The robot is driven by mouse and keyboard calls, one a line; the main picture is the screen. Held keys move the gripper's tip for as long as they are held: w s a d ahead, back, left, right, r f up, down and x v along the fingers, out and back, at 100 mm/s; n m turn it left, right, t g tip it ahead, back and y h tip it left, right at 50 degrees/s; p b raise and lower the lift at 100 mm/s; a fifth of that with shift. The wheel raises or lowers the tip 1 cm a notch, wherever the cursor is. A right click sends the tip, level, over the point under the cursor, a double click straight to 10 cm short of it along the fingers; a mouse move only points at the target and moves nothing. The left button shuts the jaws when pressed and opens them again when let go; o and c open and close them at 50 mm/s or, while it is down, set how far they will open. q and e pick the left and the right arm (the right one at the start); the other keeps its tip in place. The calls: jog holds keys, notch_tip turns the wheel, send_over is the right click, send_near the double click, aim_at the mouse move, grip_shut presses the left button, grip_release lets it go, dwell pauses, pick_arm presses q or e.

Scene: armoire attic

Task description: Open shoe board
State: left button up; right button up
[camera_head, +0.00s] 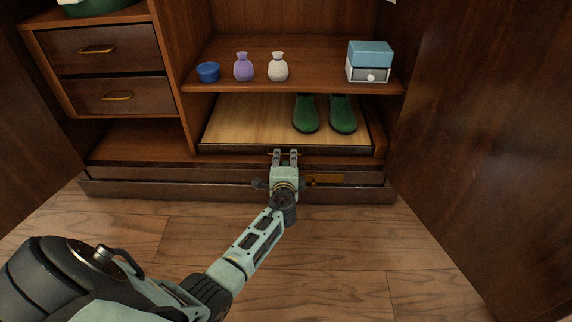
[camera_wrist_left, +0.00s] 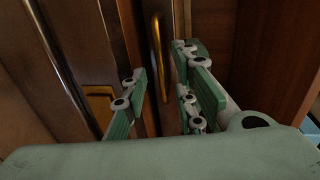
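The shoe board (camera_head: 245,125) is a light wooden panel with a dark front edge, low in the armoire. A pair of green shoes (camera_head: 306,115) stands on its right half. My left gripper (camera_head: 285,153) is at the middle of the board's front edge. In the left wrist view its two green fingers are apart, so the gripper (camera_wrist_left: 165,95) is open. A gold bar handle (camera_wrist_left: 157,45) on the board's front runs between the fingers; I see no clear contact with it. Part of the handle is hidden. My right gripper is not in view.
A shelf above holds a blue bowl (camera_head: 208,72), a purple vase (camera_head: 243,67), a white vase (camera_head: 278,67) and a blue-topped box (camera_head: 369,61). Drawers (camera_head: 107,49) are at left. The armoire doors (camera_head: 480,130) stand open at both sides. The floor (camera_head: 330,245) in front is clear.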

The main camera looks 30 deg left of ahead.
pick_arm(q)
jog(key=shift+x, duration=1)
grip_shut()
